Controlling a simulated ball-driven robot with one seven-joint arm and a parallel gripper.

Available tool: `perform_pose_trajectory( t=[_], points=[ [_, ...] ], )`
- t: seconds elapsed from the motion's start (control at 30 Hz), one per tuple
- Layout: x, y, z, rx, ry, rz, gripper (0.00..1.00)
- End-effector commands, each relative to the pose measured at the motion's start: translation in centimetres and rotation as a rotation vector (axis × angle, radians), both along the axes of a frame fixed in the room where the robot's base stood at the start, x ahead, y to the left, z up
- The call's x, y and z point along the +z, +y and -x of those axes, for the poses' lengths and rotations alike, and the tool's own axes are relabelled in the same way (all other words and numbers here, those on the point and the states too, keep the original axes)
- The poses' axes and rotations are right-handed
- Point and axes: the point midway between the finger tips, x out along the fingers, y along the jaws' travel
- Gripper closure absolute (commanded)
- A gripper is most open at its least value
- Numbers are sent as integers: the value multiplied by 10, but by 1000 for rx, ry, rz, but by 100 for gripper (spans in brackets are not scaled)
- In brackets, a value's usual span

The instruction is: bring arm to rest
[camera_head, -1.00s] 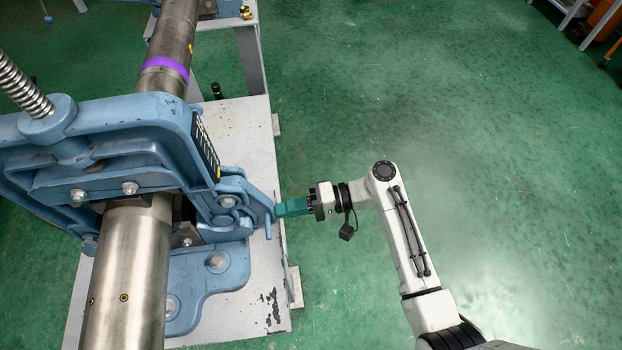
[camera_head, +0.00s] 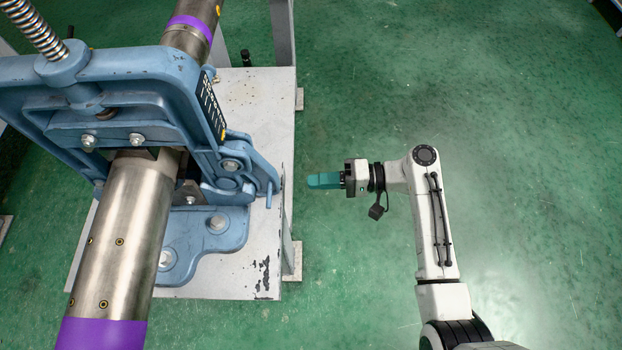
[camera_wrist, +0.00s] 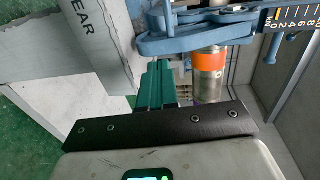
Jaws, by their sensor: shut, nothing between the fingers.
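My white arm reaches up from the bottom right in the head view. My gripper (camera_head: 312,181) has teal fingers and points left, over the green floor. It is shut and empty. A clear gap separates it from the blue pipe vise (camera_head: 180,100) and its latch on the left. In the wrist view the teal fingers (camera_wrist: 154,82) are together, in front of the blue vise part (camera_wrist: 190,30). Whether they touch it cannot be told from that view alone, but the head view shows them apart.
A steel pipe (camera_head: 125,240) with purple bands runs through the vise. The vise stands on a white table (camera_head: 265,110) with chipped edges. The wrist view shows an orange-banded cylinder (camera_wrist: 208,65) beside the fingers. Green floor (camera_head: 530,150) is free around and right of my arm.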

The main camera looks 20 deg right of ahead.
Motion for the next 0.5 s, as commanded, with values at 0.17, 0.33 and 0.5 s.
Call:
perform_pose_trajectory(
  t=[0.17, 0.33, 0.5],
  points=[
    [0, -26, 7, -6, -1, 0, 100],
    [1, -52, 15, -6, -1, 0, 100],
    [2, -67, 21, -4, 0, 0, 100]
  ],
)
